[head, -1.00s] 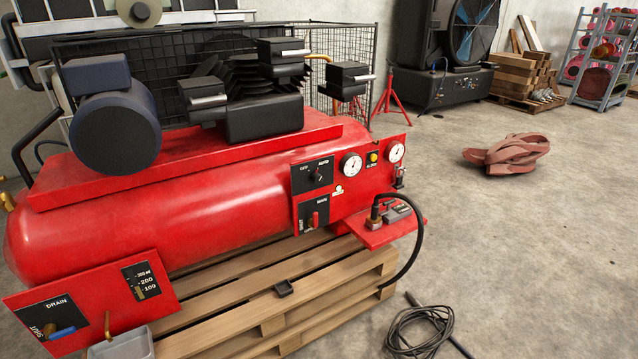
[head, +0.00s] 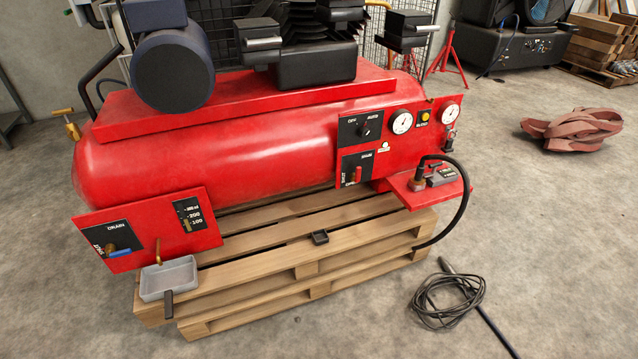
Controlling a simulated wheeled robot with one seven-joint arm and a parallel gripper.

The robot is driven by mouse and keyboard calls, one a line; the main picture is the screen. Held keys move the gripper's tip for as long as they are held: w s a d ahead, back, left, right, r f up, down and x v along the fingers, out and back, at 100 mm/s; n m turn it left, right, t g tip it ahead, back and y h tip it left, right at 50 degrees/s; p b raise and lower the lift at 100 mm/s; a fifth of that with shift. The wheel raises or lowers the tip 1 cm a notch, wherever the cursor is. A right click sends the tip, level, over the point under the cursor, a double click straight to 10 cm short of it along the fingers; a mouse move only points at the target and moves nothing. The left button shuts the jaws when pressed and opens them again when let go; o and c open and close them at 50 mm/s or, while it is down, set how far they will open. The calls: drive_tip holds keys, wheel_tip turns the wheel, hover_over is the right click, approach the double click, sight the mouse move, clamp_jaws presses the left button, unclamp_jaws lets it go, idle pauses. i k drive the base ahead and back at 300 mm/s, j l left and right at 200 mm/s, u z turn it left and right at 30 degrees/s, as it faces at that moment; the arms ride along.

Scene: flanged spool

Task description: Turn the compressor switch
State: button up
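The compressor (head: 210,160) is a red tank with a motor and black pump parts on top, standing on a wooden pallet. Its switch (head: 365,128) is a small dark knob on a black plate marked OFF and AUTO, on the front right of the tank. The knob looks tilted, but its exact setting is too small to tell. Below it is a second black plate with a red lever (head: 357,174). Two round white gauges and a yellow button (head: 424,116) sit right of the switch. My gripper is not in view.
A drain panel (head: 112,243) with a blue handle is at the lower left, above a grey tray (head: 168,278). A black hose (head: 466,205) arches from the right-hand shelf. A coiled cable (head: 447,300) lies on the floor. Floor in front and right is mostly clear.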

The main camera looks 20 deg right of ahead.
sight(364, 132)
drive_tip(key=i+j+z, duration=0.1)
drive_tip(key=i+z, duration=0.2)
drive_tip(key=i, duration=0.2)
drive_tip(key=i+j+z, duration=0.3)
drive_tip(key=i, duration=0.25)
